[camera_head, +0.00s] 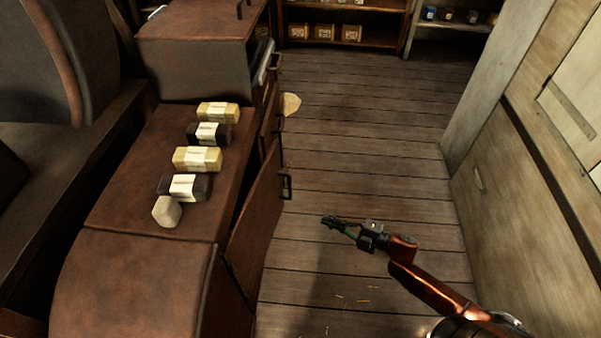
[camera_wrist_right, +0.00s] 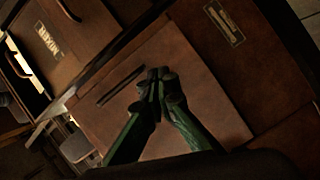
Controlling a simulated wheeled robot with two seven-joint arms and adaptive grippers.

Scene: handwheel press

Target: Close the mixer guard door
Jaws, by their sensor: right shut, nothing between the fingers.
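A brown door (camera_head: 257,215) with a dark handle (camera_head: 287,186) stands ajar on the aisle side of the brown cabinet (camera_head: 125,285); I take it as the mixer guard door, though no label on it is legible. My right gripper (camera_head: 326,220) is shut and empty, over the plank floor to the right of this door and apart from its handle. In the right wrist view the closed fingertips (camera_wrist_right: 160,74) show before a brown panel (camera_wrist_right: 205,95) with a dark bar (camera_wrist_right: 121,85); I cannot tell whether they touch. My left gripper is not in view.
Several wrapped yellow and dark bars (camera_head: 197,159) and a pale block (camera_head: 166,211) lie on the cabinet top. A box-shaped housing (camera_head: 190,55) stands behind them. The plank floor (camera_head: 360,140) is mostly clear up to the wooden wall (camera_head: 520,215) at right.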

